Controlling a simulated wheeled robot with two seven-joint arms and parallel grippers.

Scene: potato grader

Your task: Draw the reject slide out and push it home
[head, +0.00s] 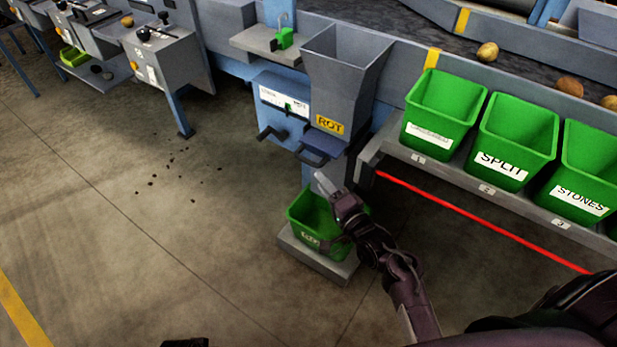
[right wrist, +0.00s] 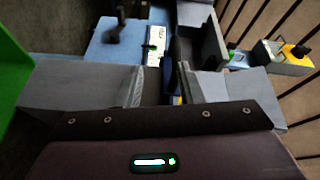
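The grey hopper chute (head: 345,80) carries a yellow ROT label (head: 329,125). Under it is a slide with a dark handle (head: 312,158) at its front, which I take as the reject slide. How far it is drawn out is hard to tell. My right gripper (head: 324,184) is just below and in front of that handle, apparently apart from it. In the right wrist view, the right gripper (right wrist: 164,88) has its two grey fingers apart, with a narrow gap and nothing clearly held. A dark shape at the head view's bottom edge may be my left gripper (head: 185,342); its fingers are hidden.
A green bin (head: 308,236) stands on a grey plinth (head: 300,254) beneath the chute. A blue box (head: 280,104) with another dark handle is left of the chute. A shelf (head: 450,170) with green bins and a red strip is on the right. Floor at left is open.

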